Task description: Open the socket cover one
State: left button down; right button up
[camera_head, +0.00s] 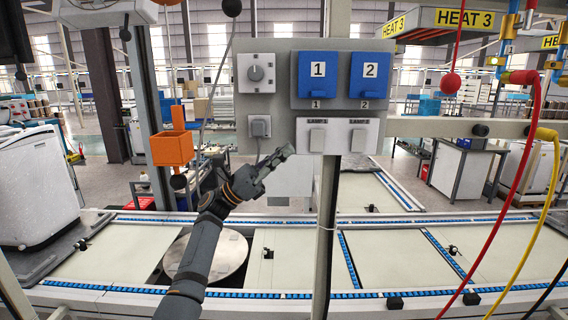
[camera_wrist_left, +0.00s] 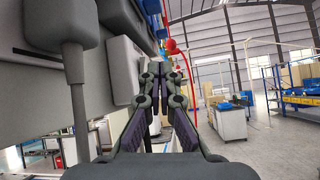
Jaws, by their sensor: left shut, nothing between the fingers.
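Socket cover one (camera_head: 318,75) is a blue flap marked "1" on the grey panel (camera_head: 278,102) in the head view. It looks shut. Socket cover two (camera_head: 370,75), also blue and marked "2", sits to its right and looks shut too. My left gripper (camera_head: 287,151) is below and left of cover one, in front of the panel's lower part near the lamp switches, apart from both covers. Its fingers are shut and empty, as the left wrist view (camera_wrist_left: 163,78) also shows. My right gripper is in neither view.
Two lamp switches (camera_head: 337,135) sit below the covers. A rotary knob (camera_head: 256,73) and a small grey socket (camera_head: 260,126) are at the left. An orange box (camera_head: 171,148) hangs further left. Red (camera_head: 533,120) and yellow (camera_head: 553,190) cables hang at the right.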

pick_arm(q)
jog(key=shift+w+f+n+t+y, duration=0.15)
jog(key=shift+w+f+n+t, duration=0.2)
jog(key=shift+f, duration=0.3)
jog(key=shift+w+f+n+t+y, duration=0.1)
jog(key=shift+f+n+t+y, duration=0.05)
jog(key=shift+f+t, duration=0.4)
